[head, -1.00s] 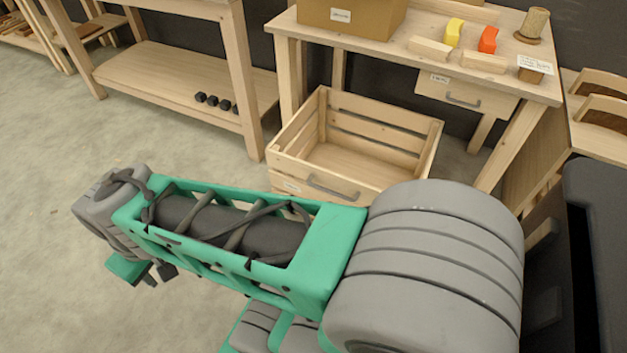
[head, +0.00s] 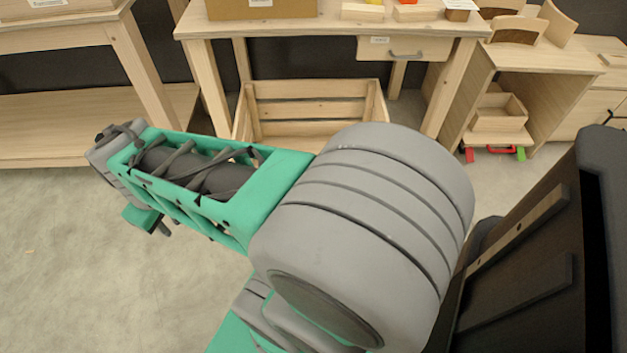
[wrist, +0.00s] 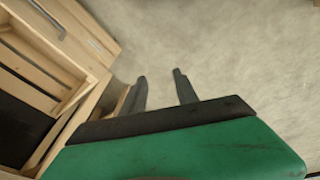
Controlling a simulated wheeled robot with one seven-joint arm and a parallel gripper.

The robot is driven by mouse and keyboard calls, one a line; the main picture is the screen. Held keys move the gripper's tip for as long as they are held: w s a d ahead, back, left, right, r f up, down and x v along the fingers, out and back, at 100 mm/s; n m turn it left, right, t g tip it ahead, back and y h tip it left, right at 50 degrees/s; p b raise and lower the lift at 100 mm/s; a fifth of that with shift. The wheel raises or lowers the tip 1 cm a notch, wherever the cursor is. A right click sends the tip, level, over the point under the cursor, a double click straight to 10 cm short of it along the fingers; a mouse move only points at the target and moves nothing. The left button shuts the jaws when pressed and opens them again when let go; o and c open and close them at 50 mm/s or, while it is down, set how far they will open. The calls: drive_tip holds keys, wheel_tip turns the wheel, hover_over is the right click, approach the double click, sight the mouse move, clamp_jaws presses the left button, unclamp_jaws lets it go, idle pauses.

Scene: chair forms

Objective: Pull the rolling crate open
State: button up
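The rolling crate (head: 312,89) is a light wooden slatted box under the workbench. In the head view its back and side walls show, while my arm hides its front and handle. Slatted wood (wrist: 40,68) fills the left of the wrist view. A grey bar handle (wrist: 48,18) shows there on a wooden panel at the top left; I cannot tell whether it belongs to the crate or the bench drawer. My gripper (wrist: 161,90) is open, its two dark fingers apart with only floor between them. In the head view it is at the left, off the crate's left side (head: 160,228).
The workbench (head: 330,28) stands over the crate, with a drawer (head: 405,47) at its right and a cardboard box (head: 260,8) on top. A shelf bench (head: 80,125) is at the left. A low cabinet (head: 540,58) stands right. Floor is clear at the front left.

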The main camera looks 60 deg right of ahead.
drive_tip(key=s+d+f+n+g+h+b, duration=0.1)
drive_tip(key=s+d+f+g+b, duration=0.1)
drive_tip(key=d+f, duration=0.8)
drive_tip(key=s+d+f+n+g+h+b, duration=0.1)
drive_tip(key=d+f+n+h+b, duration=0.3)
drive_tip(key=d, duration=1.2)
drive_tip(key=s+d+f+b, duration=0.1)
drive_tip(key=s+d+f, duration=0.2)
drive_tip(key=f, duration=0.1)
drive_tip(key=s+d+f+g+y+b, duration=0.1)
drive_tip(key=s+d+f, duration=0.2)
drive_tip(key=d+f, duration=0.1)
drive_tip(key=s+d+f+g+b, duration=0.1)
drive_tip(key=s+d+f, duration=0.3)
drive_tip(key=f, duration=0.1)
drive_tip(key=shift+d+f+m+y, duration=0.15)
drive_tip(key=shift+m+y, duration=0.15)
drive_tip(key=shift+y, duration=0.1)
drive_tip(key=shift+c, duration=0.2)
clamp_jaws()
